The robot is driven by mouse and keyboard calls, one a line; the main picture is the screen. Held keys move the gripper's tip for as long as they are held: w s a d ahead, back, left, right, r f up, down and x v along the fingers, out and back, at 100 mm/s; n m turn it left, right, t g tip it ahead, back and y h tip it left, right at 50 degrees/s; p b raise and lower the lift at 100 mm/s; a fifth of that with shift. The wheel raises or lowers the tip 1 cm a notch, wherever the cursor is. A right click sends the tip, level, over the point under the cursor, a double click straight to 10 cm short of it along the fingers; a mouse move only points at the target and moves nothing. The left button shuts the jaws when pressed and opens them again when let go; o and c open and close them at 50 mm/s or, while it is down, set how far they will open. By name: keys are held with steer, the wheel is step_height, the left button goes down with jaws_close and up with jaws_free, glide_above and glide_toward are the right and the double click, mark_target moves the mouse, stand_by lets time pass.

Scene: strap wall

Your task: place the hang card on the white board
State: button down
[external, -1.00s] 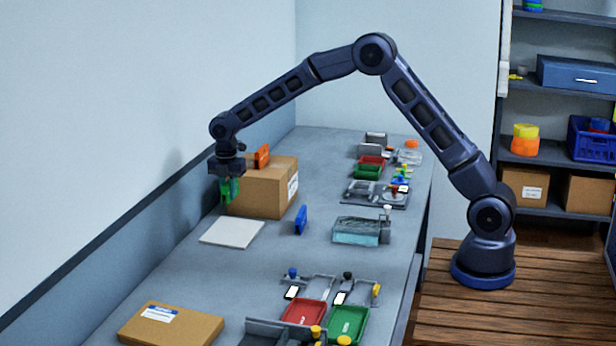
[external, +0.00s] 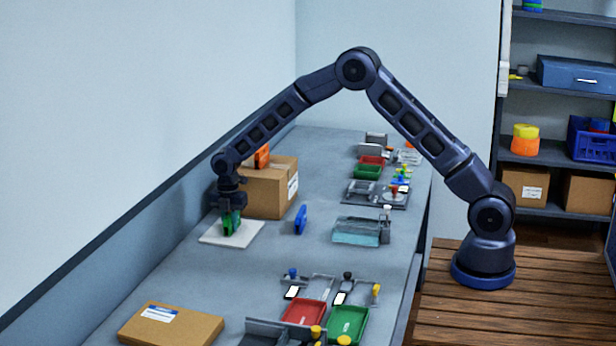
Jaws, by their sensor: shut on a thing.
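The white board (external: 245,236) lies flat on the grey bench, in front of a cardboard box. My gripper (external: 230,214) points down over the left part of the board and is shut on a green thing (external: 231,225), which seems to be the hang card. The green thing is upright, with its lower edge at or very near the board's surface; I cannot tell whether it touches. The gripper's fingers hide its upper part.
The cardboard box (external: 270,192) stands just behind the board, with an orange item (external: 262,156) on top. A blue upright piece (external: 300,220) stands to the right of the board. A flat cardboard box (external: 170,326) lies at the front. Trays and fixtures line the bench's right side.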

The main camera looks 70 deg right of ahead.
steer(key=shift+f, duration=0.1)
steer(key=c, duration=1.3)
jaws_free()
